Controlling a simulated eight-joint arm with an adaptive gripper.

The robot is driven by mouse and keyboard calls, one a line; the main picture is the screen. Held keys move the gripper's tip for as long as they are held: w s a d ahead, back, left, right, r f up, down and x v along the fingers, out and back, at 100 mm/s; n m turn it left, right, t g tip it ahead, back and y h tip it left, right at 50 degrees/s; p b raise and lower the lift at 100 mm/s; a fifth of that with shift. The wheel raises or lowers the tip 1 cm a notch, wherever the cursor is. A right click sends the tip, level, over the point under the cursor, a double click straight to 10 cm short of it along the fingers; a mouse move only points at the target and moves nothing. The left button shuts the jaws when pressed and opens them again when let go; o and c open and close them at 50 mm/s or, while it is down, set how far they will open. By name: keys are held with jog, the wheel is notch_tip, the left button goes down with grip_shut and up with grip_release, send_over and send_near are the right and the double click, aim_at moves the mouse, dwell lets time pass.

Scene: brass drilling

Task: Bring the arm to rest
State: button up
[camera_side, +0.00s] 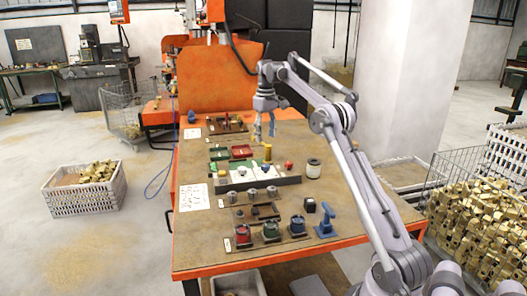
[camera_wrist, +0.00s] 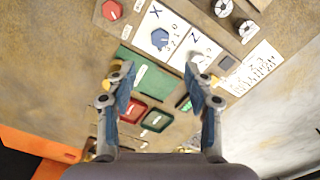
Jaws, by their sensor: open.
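My gripper (camera_side: 264,134) hangs fingers-down above the middle of the workbench (camera_side: 215,258), well clear of its top. In the wrist view my gripper (camera_wrist: 157,74) shows its two blue-padded fingers spread wide, with nothing between them. A board with a green panel (camera_wrist: 152,78) and white panels marked X and Z lies below the fingers. A yellow cylinder (camera_side: 267,152) stands below my gripper in the side view.
Red (camera_side: 241,152) and green (camera_side: 219,154) trays lie behind the board. A pale cylinder (camera_side: 313,168) stands right of it. Coloured cups (camera_side: 271,231) and a blue tool (camera_side: 326,222) stand near the front edge. An orange machine (camera_side: 215,80) rises behind the bench.

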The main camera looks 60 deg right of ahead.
jog(key=shift+a+r, duration=0.1)
jog(key=s+a+r+n+t+h, duration=0.1)
jog(key=s+a+r+t, duration=0.15)
jog(key=a, duration=0.85)
jog(key=s+a+r+n+t, duration=0.1)
jog(key=a+r, duration=0.2)
jog(key=a, duration=0.8)
jog(key=s+a+f+t, duration=0.2)
jog(key=s+a+f, duration=0.3)
jog(key=s+a, duration=0.3)
jog(key=s+a+f+n+t+y, duration=0.1)
jog(key=s+a+f, duration=0.5)
jog(key=s+a, duration=0.1)
jog(key=shift+s+a+t, duration=0.35)
jog(key=shift+s, duration=0.3)
jog(key=shift+w, duration=0.1)
